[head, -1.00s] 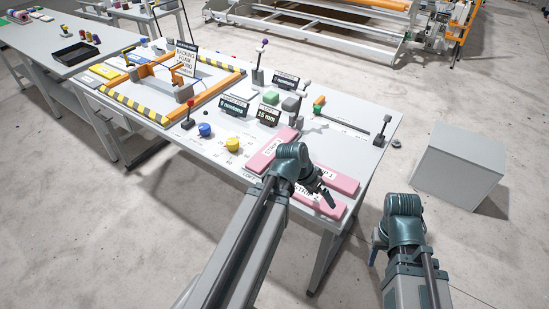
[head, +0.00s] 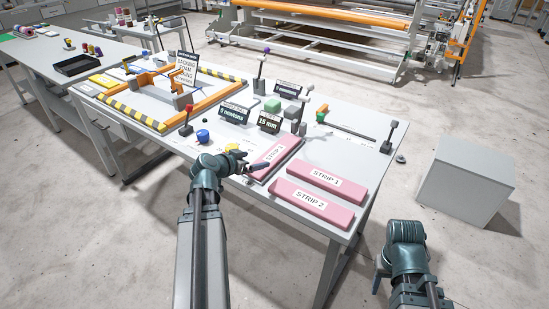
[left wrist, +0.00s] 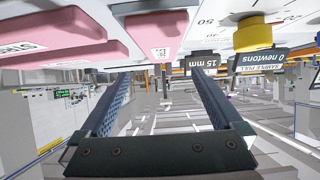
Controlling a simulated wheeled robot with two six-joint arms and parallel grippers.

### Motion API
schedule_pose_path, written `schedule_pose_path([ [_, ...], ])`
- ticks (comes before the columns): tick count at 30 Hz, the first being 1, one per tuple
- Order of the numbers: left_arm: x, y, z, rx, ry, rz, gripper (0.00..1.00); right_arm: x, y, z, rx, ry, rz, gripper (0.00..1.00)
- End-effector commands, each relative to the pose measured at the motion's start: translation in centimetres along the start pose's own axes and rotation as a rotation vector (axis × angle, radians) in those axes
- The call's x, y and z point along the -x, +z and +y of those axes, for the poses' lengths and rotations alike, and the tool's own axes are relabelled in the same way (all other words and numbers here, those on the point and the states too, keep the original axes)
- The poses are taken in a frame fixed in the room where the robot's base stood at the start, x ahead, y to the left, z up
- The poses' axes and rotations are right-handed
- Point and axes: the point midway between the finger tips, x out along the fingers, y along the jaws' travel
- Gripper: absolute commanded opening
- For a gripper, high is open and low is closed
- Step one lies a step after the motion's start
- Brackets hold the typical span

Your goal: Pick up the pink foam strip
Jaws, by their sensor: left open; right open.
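Three pink foam strips lie flat on the grey table. STRIP 1 (head: 322,180) and STRIP 2 (head: 311,205) lie side by side near the table's right front. A third pink strip (head: 281,153) lies angled to their left, its label only partly readable. My left gripper (head: 258,166) is open and empty, at the near left edge of the third strip. In the upside-down left wrist view, the open fingers (left wrist: 160,85) have the third strip (left wrist: 160,32) beyond them, with nothing between. My right gripper (head: 376,283) hangs low off the table's right side, mostly hidden behind its wrist.
Yellow (head: 233,145) and blue (head: 203,136) knobs sit left of the third strip. Black signs (head: 269,122) and small posts stand behind it. An orange frame (head: 205,105) fills the table's left part. A grey box (head: 465,178) stands on the floor to the right.

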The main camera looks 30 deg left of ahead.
Motion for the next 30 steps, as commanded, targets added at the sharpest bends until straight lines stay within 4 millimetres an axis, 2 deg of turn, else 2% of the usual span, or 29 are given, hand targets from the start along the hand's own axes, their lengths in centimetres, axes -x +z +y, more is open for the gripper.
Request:
schedule_pose_path([
  [1,-1.6,0.3,-0.1,-0.002,0.003,0.0,1.0,-1.1,-0.1,-0.1,0.0,0.0,0.0,0.5],
  [3,-3.0,0.3,-0.1,-0.002,0.004,0.0,1.0,-1.7,-0.1,-0.2,0.0,0.0,0.0,0.5],
  [9,-5.9,0.2,-0.1,0.0,0.003,-0.001,1.0,-3.0,-0.2,-0.3,0.0,0.0,0.0,0.5],
  [22,-7.3,-0.1,0.0,-0.001,0.002,-0.001,1.0,-3.3,-0.2,-0.3,0.0,0.0,0.0,0.5],
  [30,-11.0,-0.6,-0.3,-0.001,0.003,-0.001,1.0,-4.7,-0.3,-0.5,0.001,0.0,0.0,0.5],
])
